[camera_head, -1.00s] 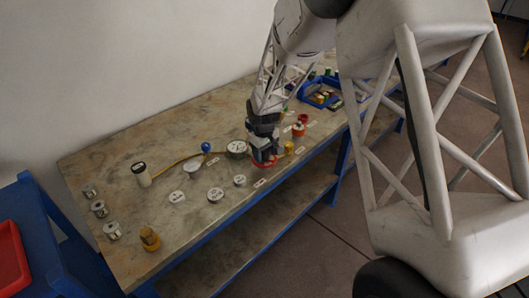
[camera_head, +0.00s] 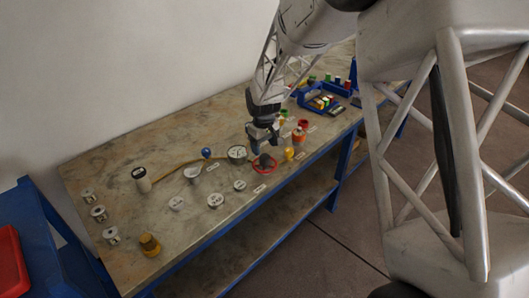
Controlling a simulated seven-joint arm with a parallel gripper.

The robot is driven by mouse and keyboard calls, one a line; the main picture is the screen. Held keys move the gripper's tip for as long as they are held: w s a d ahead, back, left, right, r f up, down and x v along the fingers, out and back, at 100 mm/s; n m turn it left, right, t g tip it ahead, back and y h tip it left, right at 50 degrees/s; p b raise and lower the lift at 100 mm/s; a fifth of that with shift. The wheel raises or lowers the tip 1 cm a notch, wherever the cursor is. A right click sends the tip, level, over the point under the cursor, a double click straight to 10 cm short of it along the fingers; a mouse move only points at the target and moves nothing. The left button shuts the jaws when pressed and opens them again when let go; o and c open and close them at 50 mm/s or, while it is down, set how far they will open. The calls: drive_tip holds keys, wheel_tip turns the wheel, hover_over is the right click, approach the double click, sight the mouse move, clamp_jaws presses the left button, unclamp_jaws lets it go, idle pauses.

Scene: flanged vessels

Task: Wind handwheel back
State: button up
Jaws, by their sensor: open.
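The red handwheel (camera_head: 265,167) lies near the front edge of the bench, a red ring around a dark centre. My gripper (camera_head: 263,147) is open and points down just above the handwheel, its fingertips a little behind the ring's centre. Whether a fingertip touches the wheel cannot be told at this size.
A yellow fitting (camera_head: 289,154) and an orange-red vessel (camera_head: 298,136) stand just right of the wheel. A round gauge (camera_head: 237,153) is close on the left. A blue tray (camera_head: 322,102) of small parts lies at the back right. The bench (camera_head: 110,170) is partly clear at left.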

drive_tip(key=shift+r, duration=0.95)
drive_tip(key=shift+s+d+r, duration=0.1)
drive_tip(key=shift+s+r, duration=0.1)
drive_tip(key=shift+r, duration=0.05)
drive_tip(key=s+d+r+m+t, duration=0.1)
drive_tip(key=s+d+r+m, duration=0.1)
drive_tip(key=s+d+r, duration=0.55)
drive_tip(key=s+d+r+m, duration=0.2)
drive_tip(key=s+d+r, duration=0.2)
drive_tip(key=s+r, duration=0.55)
drive_tip(key=s+d+m, duration=0.2)
drive_tip(key=s+d, duration=0.1)
drive_tip(key=s, duration=0.9)
drive_tip(key=s+d+r+m+t, duration=0.1)
drive_tip(key=s+d, duration=0.2)
drive_tip(key=s, duration=0.9)
drive_tip(key=shift+s+r+m, duration=0.15)
drive_tip(key=shift+s+m, duration=0.25)
drive_tip(key=shift+d, duration=0.1)
